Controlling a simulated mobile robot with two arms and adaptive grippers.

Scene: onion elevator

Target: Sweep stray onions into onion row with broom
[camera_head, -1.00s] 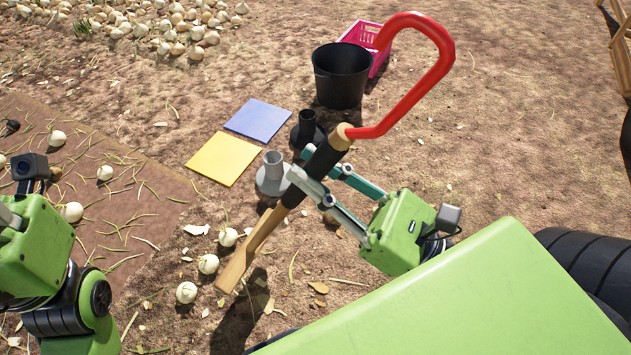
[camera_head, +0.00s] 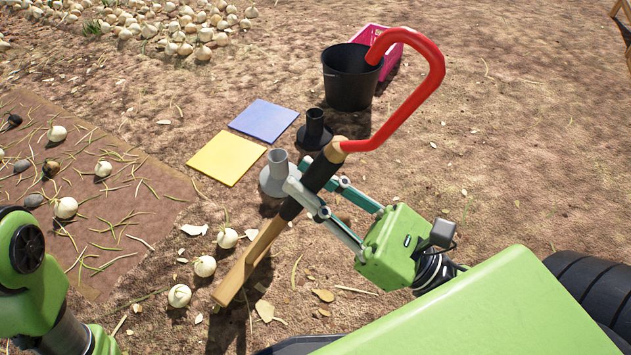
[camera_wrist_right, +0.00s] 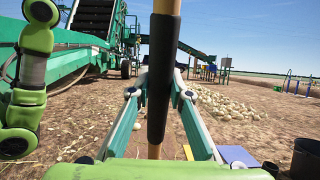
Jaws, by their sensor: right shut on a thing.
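The broom has a wooden handle (camera_head: 245,265), a black grip (camera_head: 322,172) and a red loop (camera_head: 436,75) at its upper end. My right gripper (camera_head: 306,180) is shut on the black grip, and the tool slants in the head view. In the right wrist view the grip (camera_wrist_right: 161,75) stands upright between the fingers. Stray onions (camera_head: 205,266) lie on the soil below left of the handle, apart from it. Several more onions (camera_head: 66,207) lie on the brown sheet. The onion row (camera_head: 185,32) is at the top left. My left gripper is out of view.
A yellow square (camera_head: 226,158), a blue square (camera_head: 263,121), a grey holder (camera_head: 277,172) and a black holder (camera_head: 315,130) lie near the broom. A black bucket (camera_head: 349,80) and pink crate (camera_head: 394,55) stand behind. Green machinery (camera_wrist_right: 85,45) shows in the wrist view. Soil at right is clear.

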